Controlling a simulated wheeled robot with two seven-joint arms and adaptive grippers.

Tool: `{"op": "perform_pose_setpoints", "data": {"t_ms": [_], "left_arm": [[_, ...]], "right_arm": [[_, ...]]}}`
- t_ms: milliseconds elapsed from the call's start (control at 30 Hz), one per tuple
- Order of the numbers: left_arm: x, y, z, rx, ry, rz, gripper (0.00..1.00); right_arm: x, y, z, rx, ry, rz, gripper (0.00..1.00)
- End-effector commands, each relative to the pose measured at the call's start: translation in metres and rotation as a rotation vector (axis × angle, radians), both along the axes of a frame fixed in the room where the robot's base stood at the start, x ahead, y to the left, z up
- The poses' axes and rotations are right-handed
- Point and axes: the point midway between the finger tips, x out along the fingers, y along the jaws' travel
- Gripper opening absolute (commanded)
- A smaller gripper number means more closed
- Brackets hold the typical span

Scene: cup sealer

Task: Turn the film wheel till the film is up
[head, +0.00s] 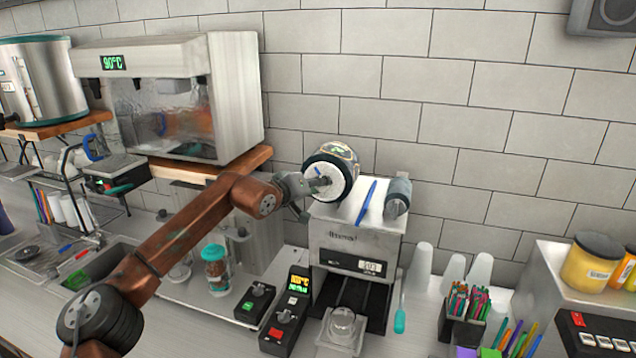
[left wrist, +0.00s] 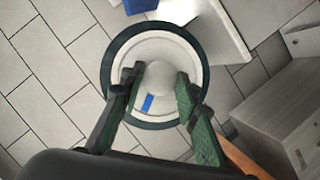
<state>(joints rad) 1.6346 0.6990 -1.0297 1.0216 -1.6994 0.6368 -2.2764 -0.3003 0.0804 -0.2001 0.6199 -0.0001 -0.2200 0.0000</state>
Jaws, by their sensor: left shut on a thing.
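The film wheel (head: 328,181) is a round drum with a pale face and a dark rim on top of the silver cup sealer (head: 355,240). In the left wrist view its face (left wrist: 188,52) fills the middle, with a rounded knob (left wrist: 160,78) at the centre and a small blue mark (left wrist: 148,103) below it. My left gripper (head: 318,183) reaches the wheel's face from the left. Its fingers (left wrist: 157,85) are shut on the knob, one on each side. A clear cup (head: 343,326) stands at the sealer's front. My right gripper is not in view.
A blue pen-like thing (head: 366,201) and a grey roller (head: 398,195) are on the sealer's top. The tiled wall is close behind.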

Motion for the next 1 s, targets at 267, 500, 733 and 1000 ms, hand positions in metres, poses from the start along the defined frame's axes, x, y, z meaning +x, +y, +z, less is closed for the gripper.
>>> {"op": "perform_pose_setpoints", "data": {"t_ms": [267,500,733,1000], "left_arm": [[-0.001,-0.002,0.001,0.210,-0.075,-0.001,0.00],[-0.001,-0.003,0.000,0.324,-0.115,-0.001,0.00],[-0.001,-0.003,-0.002,0.373,-0.133,-0.002,0.00],[-0.001,-0.003,-0.003,0.384,-0.136,-0.003,0.00]], "right_arm": [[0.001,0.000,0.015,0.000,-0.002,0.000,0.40],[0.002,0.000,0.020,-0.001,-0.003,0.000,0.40],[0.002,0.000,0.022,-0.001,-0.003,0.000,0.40],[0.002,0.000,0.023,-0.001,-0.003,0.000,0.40]]}}
